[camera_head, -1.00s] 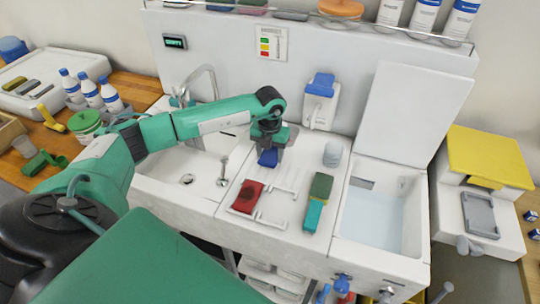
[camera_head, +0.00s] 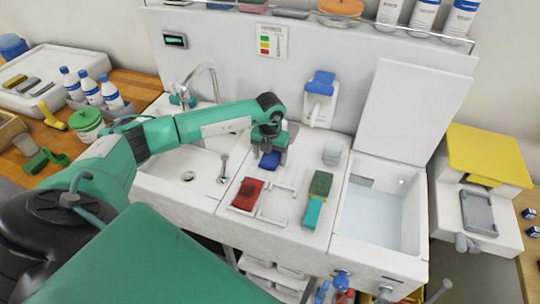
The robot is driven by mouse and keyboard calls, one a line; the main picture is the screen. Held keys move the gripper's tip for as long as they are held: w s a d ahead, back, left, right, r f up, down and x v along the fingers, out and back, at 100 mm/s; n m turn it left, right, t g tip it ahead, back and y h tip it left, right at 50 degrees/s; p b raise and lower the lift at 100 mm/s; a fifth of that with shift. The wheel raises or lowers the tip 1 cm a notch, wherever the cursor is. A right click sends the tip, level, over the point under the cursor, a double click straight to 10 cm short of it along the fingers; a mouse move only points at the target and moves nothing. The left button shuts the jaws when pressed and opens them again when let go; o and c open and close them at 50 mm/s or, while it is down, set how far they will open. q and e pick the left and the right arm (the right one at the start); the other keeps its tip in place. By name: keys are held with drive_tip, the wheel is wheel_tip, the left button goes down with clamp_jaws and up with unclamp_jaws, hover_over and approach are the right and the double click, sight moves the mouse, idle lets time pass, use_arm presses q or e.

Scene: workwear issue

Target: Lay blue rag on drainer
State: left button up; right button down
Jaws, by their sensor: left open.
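A small blue rag (camera_head: 269,161) shows at the back of the white ribbed drainer (camera_head: 279,188), directly under my left gripper (camera_head: 270,152). My left gripper points down at it with its jaws open. The fingers and wrist hide part of the rag, and I cannot tell whether it touches the fingers. A red rag (camera_head: 247,193) with a dark stain lies at the drainer's front left. My right gripper is not in view.
A green and teal brush-like thing (camera_head: 318,200) lies right of the drainer, with a grey cup-like thing (camera_head: 332,152) behind it. A sink (camera_head: 190,165) is at left, and a lidded water basin (camera_head: 372,215) is at right. A tap (camera_head: 205,85) stands behind the arm.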

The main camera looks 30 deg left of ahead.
sight(270, 158)
use_arm(q)
wheel_tip(270, 158, up, 12)
drive_tip(key=b, duration=0.4)
idle(0.3)
